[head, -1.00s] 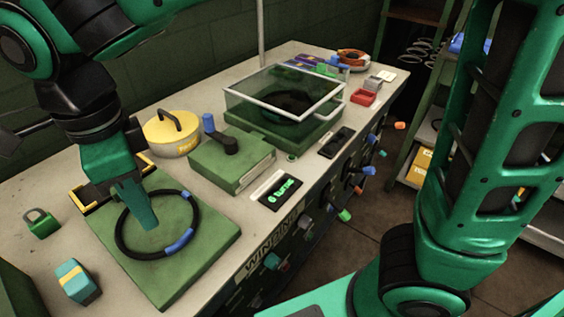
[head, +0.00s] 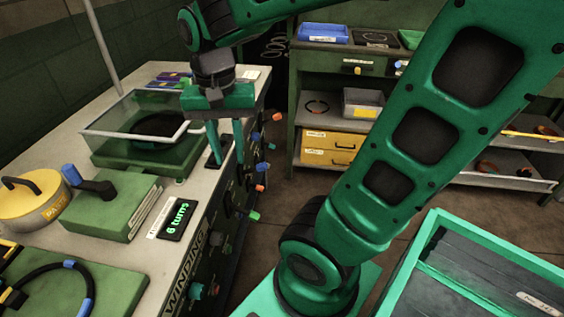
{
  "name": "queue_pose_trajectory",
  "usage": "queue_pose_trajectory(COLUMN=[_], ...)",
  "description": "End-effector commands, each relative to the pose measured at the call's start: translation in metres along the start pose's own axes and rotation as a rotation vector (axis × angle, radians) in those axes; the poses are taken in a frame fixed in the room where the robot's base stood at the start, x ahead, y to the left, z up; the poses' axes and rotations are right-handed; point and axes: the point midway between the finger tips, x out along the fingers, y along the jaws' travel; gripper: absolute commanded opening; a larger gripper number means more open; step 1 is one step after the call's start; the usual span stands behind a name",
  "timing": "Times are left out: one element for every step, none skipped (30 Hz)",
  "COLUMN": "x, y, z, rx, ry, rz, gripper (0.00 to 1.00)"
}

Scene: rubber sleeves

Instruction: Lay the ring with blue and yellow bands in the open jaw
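My gripper (head: 227,158) points down in front of the lidded glass case, over the bench's right edge. Its two teal fingers are apart with nothing between them. A black ring with blue bands (head: 70,264) lies on a green plate (head: 112,285) at the lower left, partly cut off by the frame; I see no yellow band on it. A small dark ring (head: 317,107) lies on the far shelf, its band colours too small to tell. A black and yellow fitting (head: 10,296) shows at the left edge; I cannot tell whether it is the open jaw.
The glass-lidded case (head: 140,125), a green box with a crank (head: 115,205) and a yellow pot (head: 30,200) stand on the bench. Coloured knobs stick out from its front. Shelves (head: 425,170) with trays, drawers and other rings stand beyond open floor (head: 285,165). A teal-framed tray (head: 470,275) is at lower right.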

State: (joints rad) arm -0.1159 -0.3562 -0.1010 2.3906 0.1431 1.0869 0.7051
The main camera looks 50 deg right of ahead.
Motion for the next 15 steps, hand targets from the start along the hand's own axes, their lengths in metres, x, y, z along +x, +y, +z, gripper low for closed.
queue_pose_trajectory(x=[0.005, 0.007, 0.012, 0.014, 0.017, 0.021, 0.024, 0.026, 0.029, 0.031, 0.033, 0.034, 0.036, 0.037, 0.037], y=[0.023, 0.035, 0.051, 0.063, 0.074, 0.087, 0.096, 0.103, 0.113, 0.118, 0.123, 0.129, 0.132, 0.133, 0.134], z=[-0.004, -0.006, -0.007, -0.007, -0.007, -0.006, -0.004, -0.003, -0.001, 0.0, 0.002, 0.003, 0.004, 0.007, 0.009], rx=[-0.016, -0.036, -0.064, -0.083, -0.103, -0.127, -0.145, -0.162, -0.182, -0.197, -0.209, -0.223, -0.231, -0.238, -0.246], ry=[-0.005, -0.007, -0.011, -0.014, -0.016, -0.019, -0.021, -0.023, -0.025, -0.027, -0.028, -0.029, -0.03, -0.031, -0.032], rz=[-0.002, -0.003, -0.004, -0.006, -0.008, -0.01, -0.013, -0.015, -0.018, -0.02, -0.022, -0.024, -0.025, -0.026, -0.027], gripper=[0.27, 0.27, 0.27, 0.27, 0.27, 0.27, 0.27, 0.27, 0.27, 0.27, 0.27, 0.27, 0.27, 0.27, 0.27])
